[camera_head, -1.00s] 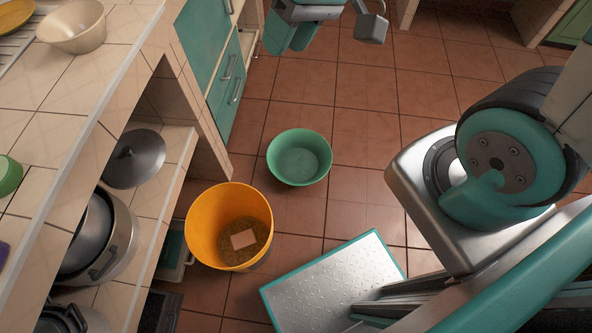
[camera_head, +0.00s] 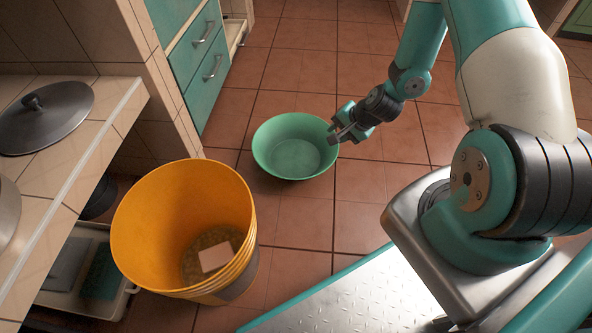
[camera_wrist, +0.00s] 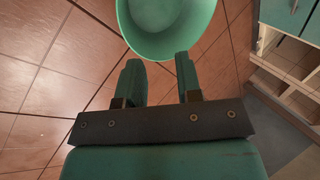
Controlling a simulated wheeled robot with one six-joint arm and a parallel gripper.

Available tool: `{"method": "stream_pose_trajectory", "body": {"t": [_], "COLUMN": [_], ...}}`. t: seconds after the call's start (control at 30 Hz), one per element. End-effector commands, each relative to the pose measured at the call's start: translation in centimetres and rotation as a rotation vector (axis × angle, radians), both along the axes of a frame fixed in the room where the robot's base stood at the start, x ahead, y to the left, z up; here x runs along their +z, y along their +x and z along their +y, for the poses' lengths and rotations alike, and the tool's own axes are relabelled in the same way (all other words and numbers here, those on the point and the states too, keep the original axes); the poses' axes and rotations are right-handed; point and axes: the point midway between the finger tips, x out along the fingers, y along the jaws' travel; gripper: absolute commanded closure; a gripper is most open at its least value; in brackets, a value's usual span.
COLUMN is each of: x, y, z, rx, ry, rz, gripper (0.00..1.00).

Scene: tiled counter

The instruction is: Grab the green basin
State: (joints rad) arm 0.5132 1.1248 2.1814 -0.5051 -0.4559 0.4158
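The green basin (camera_head: 295,146) is a round, empty bowl upright on the tiled floor, at the middle of the head view. My gripper (camera_head: 336,132) is at the basin's right rim in the head view. In the wrist view the basin (camera_wrist: 166,24) is at the top, cut off by the frame edge. The two fingers of my gripper (camera_wrist: 158,72) are apart, pointing at the near rim, with nothing clearly held between them. I cannot tell whether the fingertips touch the rim.
An orange bucket (camera_head: 186,228) with a pale block (camera_head: 215,257) inside stands left of the basin. A tiled shelf (camera_head: 118,105) with a grey lid (camera_head: 45,116) is at the left. Teal drawers (camera_head: 203,60) stand behind. Floor behind and right of the basin is clear.

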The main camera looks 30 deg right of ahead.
Motion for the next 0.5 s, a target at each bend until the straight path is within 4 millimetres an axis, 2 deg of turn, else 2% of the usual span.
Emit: {"method": "stream_pose_trajectory", "body": {"t": [0.03, 0.13, 0.2, 0.33, 0.5], "x": [-4.9, -8.9, -10.7, -12.4, -15.2], "y": [-0.7, -1.8, -2.3, -2.6, -1.4], "z": [-0.8, -2.0, -2.5, -2.9, -2.5], "rx": [-0.052, -0.132, -0.169, -0.204, -0.205], "ry": [0.006, 0.012, 0.014, 0.015, 0.013], "rz": [0.008, 0.015, 0.016, 0.016, 0.017], "gripper": [0.67, 0.67, 0.67, 0.67, 0.67]}}
